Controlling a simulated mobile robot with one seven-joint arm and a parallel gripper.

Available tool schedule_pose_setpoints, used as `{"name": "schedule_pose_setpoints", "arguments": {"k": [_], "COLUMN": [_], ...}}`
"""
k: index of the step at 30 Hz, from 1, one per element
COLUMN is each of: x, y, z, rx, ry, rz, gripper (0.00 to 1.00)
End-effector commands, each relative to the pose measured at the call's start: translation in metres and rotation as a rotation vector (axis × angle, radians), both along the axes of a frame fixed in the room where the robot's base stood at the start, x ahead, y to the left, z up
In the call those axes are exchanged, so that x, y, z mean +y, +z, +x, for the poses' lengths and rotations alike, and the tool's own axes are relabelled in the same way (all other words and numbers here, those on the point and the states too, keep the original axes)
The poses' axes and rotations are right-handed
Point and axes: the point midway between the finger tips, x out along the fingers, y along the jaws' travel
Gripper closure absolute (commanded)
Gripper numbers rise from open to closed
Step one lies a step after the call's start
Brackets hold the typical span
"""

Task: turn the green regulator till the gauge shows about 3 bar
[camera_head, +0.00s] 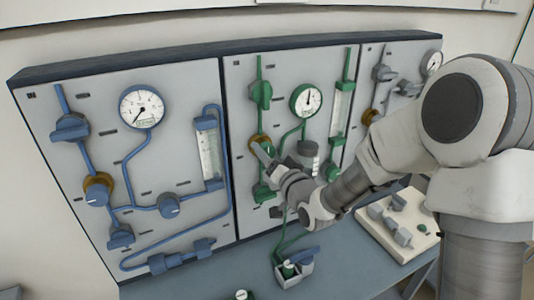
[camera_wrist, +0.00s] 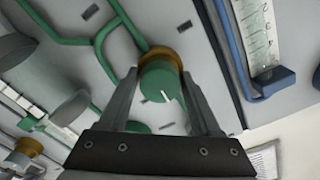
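The green regulator (camera_wrist: 157,80) is a round knob with a white mark and a brass collar behind it. The mark points down and slightly right in the wrist view. My gripper (camera_wrist: 160,76) has one finger on each side of the knob, with the tips close against it, and looks shut on it. In the head view my gripper (camera_head: 265,152) partly covers the regulator, whose brass collar (camera_head: 256,138) shows on the middle panel. The green-rimmed gauge (camera_head: 306,100) is above and to the right; its needle points roughly upward, and its numbers are too small to read.
Green valves, pipes and a flow tube (camera_head: 341,108) surround the regulator. A blue panel with its own gauge (camera_head: 142,107) is on the left. A grey panel (camera_head: 385,85) is partly behind my arm. A pale block with grey parts (camera_head: 416,232) lies on the bench.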

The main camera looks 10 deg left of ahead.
Motion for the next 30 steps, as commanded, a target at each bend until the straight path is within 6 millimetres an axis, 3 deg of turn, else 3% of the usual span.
{"name": "schedule_pose_setpoints", "arguments": {"k": [1, 10, 29, 30], "x": [0.0001, 0.0001, 0.0, 0.0], "y": [0.0001, 0.0001, 0.0002, 0.0002], "z": [0.0, 0.0, 0.0002, 0.0002], "rx": [0.0, 0.0, -0.026, -0.026], "ry": [0.0, 0.0, 0.0, 0.0], "rz": [0.0, 0.0, -0.035, -0.035], "gripper": [0.46, 0.99, 0.99, 0.42]}}
